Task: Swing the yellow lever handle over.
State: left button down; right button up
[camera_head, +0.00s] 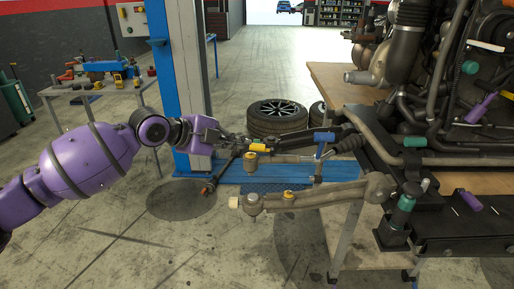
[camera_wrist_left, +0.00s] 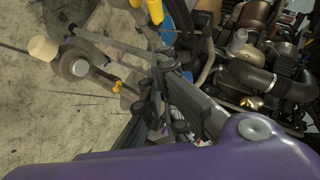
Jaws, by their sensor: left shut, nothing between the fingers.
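The yellow lever handle (camera_head: 257,147) is a short yellow cylinder at the inner end of a dark lever, left of the engine in the head view. A yellow handle also shows at the top edge of the left wrist view (camera_wrist_left: 153,10), partly cut off. My left gripper (camera_head: 240,143) comes in from the left, its fingers shut and empty, with the tips just left of the yellow handle. I cannot tell whether they touch it. In the left wrist view the dark fingers (camera_wrist_left: 158,98) are below the handle. My right gripper is not in view.
A blue handle (camera_head: 324,137) stands right of the yellow one. A jointed metal arm (camera_head: 325,198) with a small yellow knob (camera_head: 288,195) lies below. The engine (camera_head: 465,85) fills the right side. A blue post (camera_head: 165,80) stands behind my left arm. Floor at front left is clear.

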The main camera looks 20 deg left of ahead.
aim_at(255, 146)
pick_arm(q)
jog(key=shift+w+a+f+x, duration=0.15)
jog(key=shift+a+x, duration=0.25)
jog(key=shift+x, duration=1.6)
jog(key=shift+w+a+f+x, duration=0.15)
jog(key=shift+a+x, duration=0.2)
jog(key=shift+x, duration=1.65)
jog(key=shift+w+a+f+x, duration=0.15)
jog(key=shift+a+x, duration=0.25)
jog(key=shift+x, duration=1.55)
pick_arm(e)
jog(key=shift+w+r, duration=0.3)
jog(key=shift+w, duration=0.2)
pick_arm(q)
jog(key=shift+w+a+r+b, duration=0.2)
jog(key=shift+w+a+b, duration=0.1)
jog(key=shift+a+b, duration=0.3)
jog(key=shift+d, duration=0.2)
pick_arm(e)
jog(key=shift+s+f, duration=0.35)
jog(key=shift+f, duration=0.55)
